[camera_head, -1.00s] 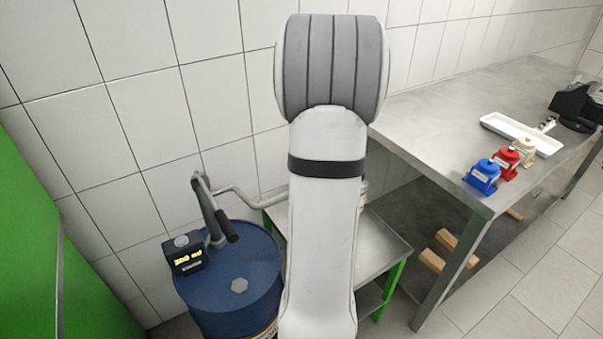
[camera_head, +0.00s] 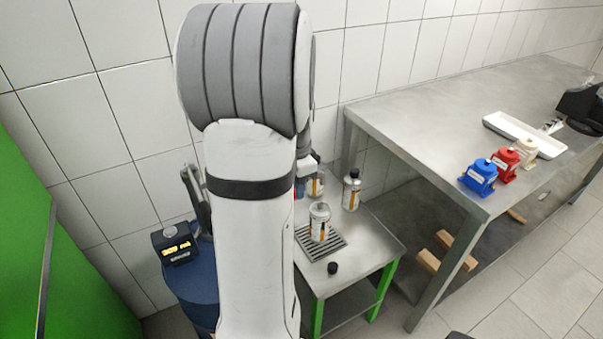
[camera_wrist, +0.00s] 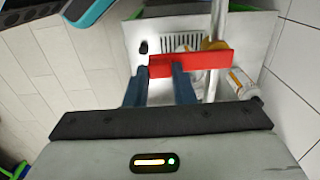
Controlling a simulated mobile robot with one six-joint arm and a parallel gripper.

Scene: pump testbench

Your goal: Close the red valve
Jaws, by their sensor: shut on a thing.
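The red valve handle (camera_wrist: 208,61) is a flat red bar in the wrist view, lying across a grey pipe (camera_wrist: 217,25) with a brass-coloured part (camera_wrist: 213,44) beside it. My gripper (camera_wrist: 160,78) is shut on the left end of this handle, with its two dark fingers at that end. The handle runs crosswise to the pipe. In the head view my arm hides most of the valve, and only a small red patch shows beside the arm's edge.
Below the valve, a small metal table (camera_head: 375,252) holds a bottle (camera_head: 320,222) on a drain grate, another bottle (camera_head: 351,190) and a black cap (camera_head: 332,268). A blue drum (camera_head: 193,285) with a display stands left. The workbench (camera_head: 420,125) is at right.

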